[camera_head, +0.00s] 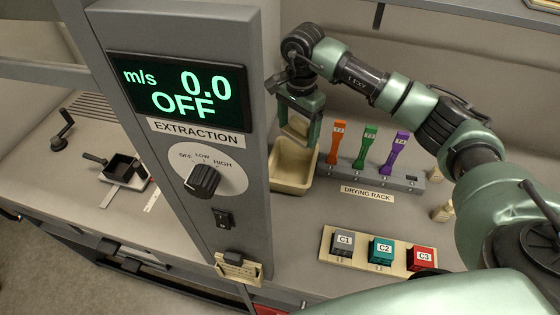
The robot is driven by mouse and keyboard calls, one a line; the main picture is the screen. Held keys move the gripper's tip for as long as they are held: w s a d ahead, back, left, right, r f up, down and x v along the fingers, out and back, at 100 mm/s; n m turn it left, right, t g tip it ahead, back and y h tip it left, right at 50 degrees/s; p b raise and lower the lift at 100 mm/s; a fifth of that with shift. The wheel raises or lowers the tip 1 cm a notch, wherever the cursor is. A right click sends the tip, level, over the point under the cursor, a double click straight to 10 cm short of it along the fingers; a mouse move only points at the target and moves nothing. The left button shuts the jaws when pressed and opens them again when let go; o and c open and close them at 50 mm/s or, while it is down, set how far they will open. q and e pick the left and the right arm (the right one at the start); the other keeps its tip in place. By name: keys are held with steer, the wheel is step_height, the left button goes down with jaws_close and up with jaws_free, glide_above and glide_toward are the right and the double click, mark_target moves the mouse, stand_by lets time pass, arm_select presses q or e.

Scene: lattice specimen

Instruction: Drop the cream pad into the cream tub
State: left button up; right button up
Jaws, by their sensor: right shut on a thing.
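The cream tub (290,182) stands on the bench just right of the grey extraction panel, and its open top faces up. My right gripper (300,128) is above the back part of the tub, pointing down. It is shut on the cream pad (297,127), a small pale piece between the fingers. The pad appears to be above the tub's rim; the exact height is hard to tell. My left gripper is not in view.
The extraction panel (236,150) rises close on the tub's left, its display reading OFF. A drying rack (372,176) with orange, green and purple tools stands right of the tub. A tray (328,248) with blocks C1, C2 and C3 lies in front.

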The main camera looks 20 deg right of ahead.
steer(key=shift+s+f, duration=0.3)
steer(key=shift+f, duration=0.25)
step_height(320, 180, down, 5)
steer(key=shift+r+b, duration=0.2)
steer(key=shift+b, duration=0.95)
steer(key=o, duration=1.1)
step_height(320, 180, up, 7)
steer(key=b, duration=0.2)
steer(key=shift+w+r+b, duration=0.1)
steer(key=shift+r+b, duration=0.05)
steer(key=shift+b, duration=0.25)
steer(key=shift+r, duration=0.3)
steer(key=shift+f, duration=0.1)
